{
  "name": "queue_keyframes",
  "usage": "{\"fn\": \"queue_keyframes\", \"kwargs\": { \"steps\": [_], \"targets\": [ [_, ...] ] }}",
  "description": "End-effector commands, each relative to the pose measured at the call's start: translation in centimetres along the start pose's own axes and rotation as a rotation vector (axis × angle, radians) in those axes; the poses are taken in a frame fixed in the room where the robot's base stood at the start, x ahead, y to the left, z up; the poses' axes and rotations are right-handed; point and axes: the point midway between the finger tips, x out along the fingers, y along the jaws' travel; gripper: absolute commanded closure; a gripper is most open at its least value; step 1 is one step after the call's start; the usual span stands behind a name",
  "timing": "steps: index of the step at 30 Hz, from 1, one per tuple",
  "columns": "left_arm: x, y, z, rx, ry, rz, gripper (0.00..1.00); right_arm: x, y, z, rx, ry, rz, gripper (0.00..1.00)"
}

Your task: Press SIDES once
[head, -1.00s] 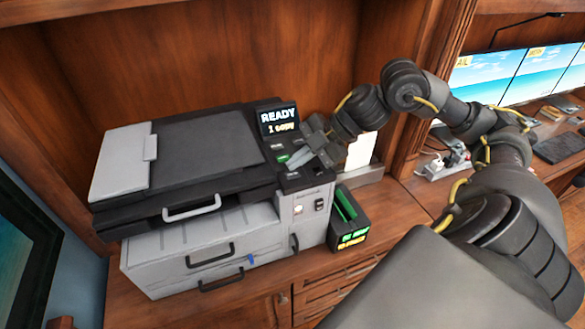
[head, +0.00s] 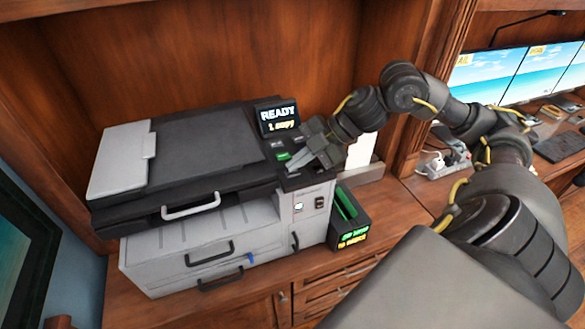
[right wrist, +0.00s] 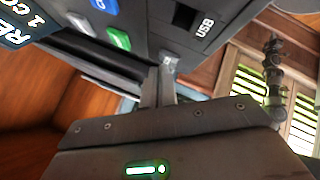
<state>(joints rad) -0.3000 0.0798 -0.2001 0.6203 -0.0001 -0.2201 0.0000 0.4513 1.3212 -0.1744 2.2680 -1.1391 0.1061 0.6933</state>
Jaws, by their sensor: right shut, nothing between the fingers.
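The copier (head: 215,165) stands on the wood counter, with its lid closed. Its screen (head: 278,118) reads "READY" and "1 COPY". Below the screen is the control panel, with a green button (head: 283,156) and darker keys whose labels are too small to read. My right gripper (head: 291,168) is shut and empty, its tips low over the panel near the green button. In the right wrist view, the fingertips (right wrist: 168,68) are at a small pale-marked key beside the green button (right wrist: 118,38) and blue button (right wrist: 100,5). Contact cannot be told. No SIDES label is legible. My left gripper is not in view.
A dark box with green and yellow lettering (head: 352,238) stands right of the copier. A USB port (right wrist: 183,17) is near the fingertips. A wood partition (head: 435,70) rises behind my right arm, with monitors (head: 545,75) beyond it.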

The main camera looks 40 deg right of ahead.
Motion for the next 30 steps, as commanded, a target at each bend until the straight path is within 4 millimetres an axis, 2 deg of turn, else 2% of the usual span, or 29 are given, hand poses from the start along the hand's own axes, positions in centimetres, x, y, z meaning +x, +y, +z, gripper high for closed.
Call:
{"fn": "queue_keyframes", "kwargs": {
  "steps": [20,30],
  "targets": [
    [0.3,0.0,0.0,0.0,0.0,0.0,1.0,0.3,-0.2,0.2,0.001,-0.001,-0.001,1.0],
    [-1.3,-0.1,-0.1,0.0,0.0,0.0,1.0,-0.8,0.6,-0.6,0.0,0.0,-0.001,1.0]
  ]
}}
